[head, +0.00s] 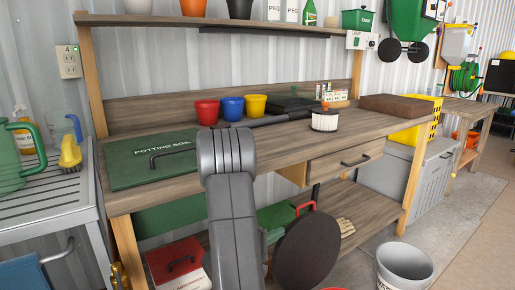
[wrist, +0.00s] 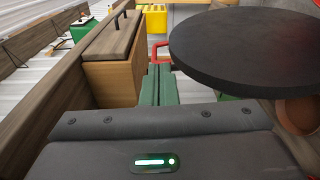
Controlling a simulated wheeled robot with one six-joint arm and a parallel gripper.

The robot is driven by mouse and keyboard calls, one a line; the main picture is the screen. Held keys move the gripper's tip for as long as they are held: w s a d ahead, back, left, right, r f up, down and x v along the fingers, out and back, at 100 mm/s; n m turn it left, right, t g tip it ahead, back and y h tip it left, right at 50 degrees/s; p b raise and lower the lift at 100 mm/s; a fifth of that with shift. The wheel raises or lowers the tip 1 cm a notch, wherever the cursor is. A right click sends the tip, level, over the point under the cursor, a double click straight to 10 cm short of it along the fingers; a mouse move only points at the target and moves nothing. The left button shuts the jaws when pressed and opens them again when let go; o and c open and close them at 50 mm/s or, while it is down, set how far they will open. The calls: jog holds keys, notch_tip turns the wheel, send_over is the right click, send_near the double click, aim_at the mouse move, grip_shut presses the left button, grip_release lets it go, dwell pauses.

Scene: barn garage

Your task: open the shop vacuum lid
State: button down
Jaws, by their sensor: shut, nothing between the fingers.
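A dark round disc (head: 308,250) stands in front of the bench's lower shelf, just right of my arm in the head view. It also fills the upper right of the wrist view (wrist: 250,45), with a brownish body partly showing beneath it. It may be the shop vacuum's lid; I cannot tell for sure. My gripper (wrist: 161,70) shows in the wrist view as two green fingers side by side, shut and empty. They are left of the disc's edge and apart from it.
The bench drawer (wrist: 113,65) is close on the left in the wrist view. A red handle (wrist: 160,50) lies beyond my fingers. A red box (head: 180,264) is under the bench at left. A bucket (head: 404,267) stands on the floor at right, with open floor beyond.

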aim_at(296, 224)
jog(key=x, duration=0.3)
jog(key=w+x, duration=0.1)
jog(key=x, duration=0.3)
jog(key=a+x, duration=0.1)
jog(key=x, duration=0.3)
jog(key=shift+w+d+r, duration=0.15)
jog(key=shift+w+d, duration=0.05)
jog(key=shift+w, duration=0.1)
jog(key=shift+w+a, duration=0.25)
jog(key=shift+w, duration=0.2)
jog(key=shift+f, duration=0.25)
